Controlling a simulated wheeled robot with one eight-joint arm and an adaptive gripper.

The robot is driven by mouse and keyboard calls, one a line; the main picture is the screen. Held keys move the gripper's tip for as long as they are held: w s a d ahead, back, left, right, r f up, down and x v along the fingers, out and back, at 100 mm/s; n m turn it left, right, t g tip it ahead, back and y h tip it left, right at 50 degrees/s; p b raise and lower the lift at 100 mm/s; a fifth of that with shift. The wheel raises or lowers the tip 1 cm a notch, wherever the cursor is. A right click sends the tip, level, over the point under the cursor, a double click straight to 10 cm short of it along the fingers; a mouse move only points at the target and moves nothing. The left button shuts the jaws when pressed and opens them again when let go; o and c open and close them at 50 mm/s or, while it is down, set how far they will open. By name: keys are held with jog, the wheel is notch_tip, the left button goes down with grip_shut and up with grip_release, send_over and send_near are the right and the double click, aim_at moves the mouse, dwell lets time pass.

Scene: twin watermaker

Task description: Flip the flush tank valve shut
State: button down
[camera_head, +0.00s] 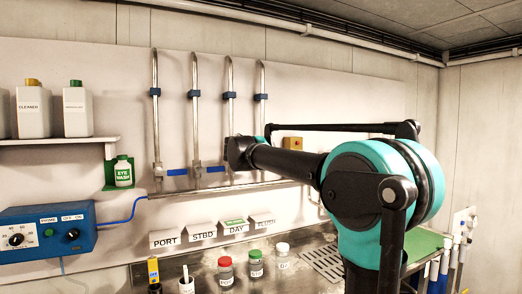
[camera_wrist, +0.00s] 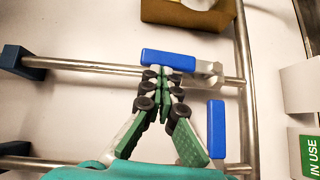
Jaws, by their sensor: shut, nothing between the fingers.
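In the wrist view, the flush valve's blue handle (camera_wrist: 168,60) lies along its pipe, beside the pale valve body (camera_wrist: 208,70). My gripper (camera_wrist: 164,74) is shut and empty, its fingertips at the handle's lower edge in the picture; I cannot tell whether they touch it. The neighbouring blue handle (camera_wrist: 216,128) lies across its own pipe. In the head view my gripper (camera_head: 236,152) is seen only as a dark end in front of the pipes, and my arm hides the flush valve. The FLUSH label (camera_head: 263,221) stands at the right of the label row.
A yellow box (camera_head: 293,143) is mounted near the flush pipe. A green IN USE card (camera_wrist: 311,150) is at the right. Bottles (camera_head: 225,272) stand on the counter below.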

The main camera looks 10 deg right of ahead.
jog(key=w+d+f+m+g+y, duration=0.3)
jog(key=d+m+g+y, duration=0.3)
jog(key=d+y, duration=0.3)
jog(key=shift+w+d+f+m+g+y, duration=0.15)
jog(key=shift+d+f+m+g+y, duration=0.2)
jog(key=shift+d+m, duration=0.4)
dwell(0.4)
jog(key=shift+a, duration=0.15)
dwell(0.3)
jog(key=w+r+v, duration=0.2)
jog(key=v, duration=1)
jog(key=shift+s+d+r, duration=0.2)
jog(key=shift+s, duration=0.1)
